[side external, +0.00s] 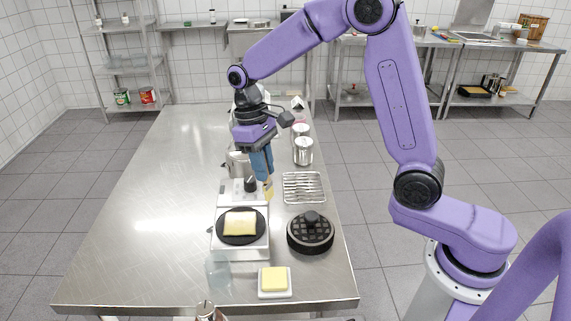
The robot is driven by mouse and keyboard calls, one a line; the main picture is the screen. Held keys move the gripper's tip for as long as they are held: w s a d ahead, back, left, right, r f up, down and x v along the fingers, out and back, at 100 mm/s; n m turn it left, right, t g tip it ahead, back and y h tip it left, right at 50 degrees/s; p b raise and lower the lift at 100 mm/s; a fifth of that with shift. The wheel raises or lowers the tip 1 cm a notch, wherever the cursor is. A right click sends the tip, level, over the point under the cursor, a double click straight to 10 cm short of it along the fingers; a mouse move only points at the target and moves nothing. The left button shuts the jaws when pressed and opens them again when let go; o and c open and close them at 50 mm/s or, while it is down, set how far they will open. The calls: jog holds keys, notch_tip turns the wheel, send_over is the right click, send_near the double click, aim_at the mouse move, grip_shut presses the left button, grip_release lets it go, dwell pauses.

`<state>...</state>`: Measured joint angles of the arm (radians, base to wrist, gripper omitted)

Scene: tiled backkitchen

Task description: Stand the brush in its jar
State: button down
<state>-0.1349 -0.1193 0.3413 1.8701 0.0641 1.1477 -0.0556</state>
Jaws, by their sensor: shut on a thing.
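My gripper (264,176) points down over the far end of the white hotplate unit, with its blue fingers closed. A small pale-yellow piece (269,190) shows just under the fingertips and looks like part of the brush; the fingers hide the rest. A clear, glassy vessel (218,273), which may be the jar, stands on the steel table at the near left of the hotplate. It is faint, and I cannot make out anything in it. My gripper is well behind it and to its right.
A hotplate unit (217,244) carries a black round plate with a pale slice. Right of it are a black waffle-patterned press (310,233) and a wire rack (303,200). A white dish (261,291) holds a yellow block. Metal canisters (303,152) stand behind. The table's left (140,210) is clear.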

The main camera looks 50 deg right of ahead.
jog(key=s+a+r+n+t, duration=0.1)
jog(key=s+a+r+n, duration=0.2)
jog(key=a, duration=0.7)
jog(key=s+a+r+n+t, duration=0.2)
jog(key=s+a+r+n, duration=0.15)
jog(key=a, duration=0.55)
notch_tip(320, 180, down, 11)
jog(key=shift+w+r+m, duration=0.2)
jog(key=shift+w+m, duration=0.05)
jog(key=shift+m, duration=0.1)
jog(key=shift+a, duration=0.1)
jog(key=c, duration=1)
grip_release()
jog(key=shift+r, duration=0.1)
notch_tip(320, 180, up, 17)
jog(key=shift+r, duration=0.1)
